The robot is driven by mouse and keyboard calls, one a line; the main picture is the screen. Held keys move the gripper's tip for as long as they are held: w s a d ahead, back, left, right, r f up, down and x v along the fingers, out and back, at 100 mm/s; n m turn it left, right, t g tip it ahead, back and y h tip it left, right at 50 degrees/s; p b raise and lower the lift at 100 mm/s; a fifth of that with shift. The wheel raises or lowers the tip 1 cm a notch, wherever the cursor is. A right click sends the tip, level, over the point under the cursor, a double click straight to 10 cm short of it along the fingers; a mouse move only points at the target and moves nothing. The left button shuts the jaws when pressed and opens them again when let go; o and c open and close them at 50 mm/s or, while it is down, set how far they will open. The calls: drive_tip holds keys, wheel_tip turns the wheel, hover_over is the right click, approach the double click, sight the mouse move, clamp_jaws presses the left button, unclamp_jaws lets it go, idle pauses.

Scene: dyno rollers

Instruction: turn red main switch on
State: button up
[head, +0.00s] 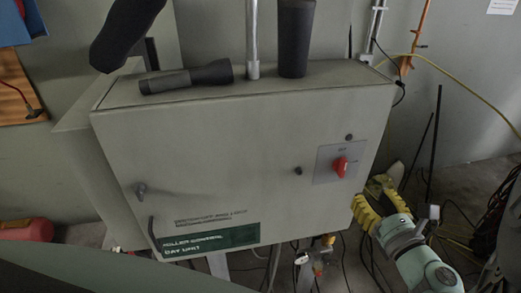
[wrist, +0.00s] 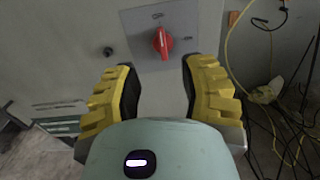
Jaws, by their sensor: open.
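The red main switch (head: 340,166) is a rotary knob on a grey square plate (head: 325,170) at the right of the cabinet's front face. In the wrist view the red knob (wrist: 162,42) shows ahead, between and beyond my fingers, with its handle close to upright. My gripper (head: 374,203) has yellow ribbed fingers with dark inner pads and is just below and right of the switch in the head view. In the wrist view my gripper (wrist: 158,90) is open with nothing between its fingers. Whether a finger touches the cabinet is not clear.
The grey cabinet (head: 230,130) carries a flashlight (head: 187,77) and a dark cylinder (head: 296,38) on top. A small black knob (head: 298,170) sits left of the switch plate. Loose cables (wrist: 290,130) hang and lie at the right. A red cylinder (head: 28,230) lies at the left.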

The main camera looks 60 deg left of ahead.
sight(346, 163)
drive_tip(key=p+x, duration=0.3)
drive_tip(key=x, duration=0.8)
drive_tip(key=shift+w+a+r+p, duration=0.1)
drive_tip(key=shift+a+r+p, duration=0.1)
drive_tip(key=shift+a+p, duration=0.2)
drive_tip(key=shift+w+a+f, duration=0.1)
drive_tip(key=shift+w+a, duration=0.15)
drive_tip(key=shift+a, duration=0.4)
drive_tip(key=shift+o, duration=0.3)
drive_tip(key=shift+d, duration=0.1)
drive_tip(key=c, duration=0.8)
clamp_jaws()
drive_tip(key=shift+f, duration=0.1)
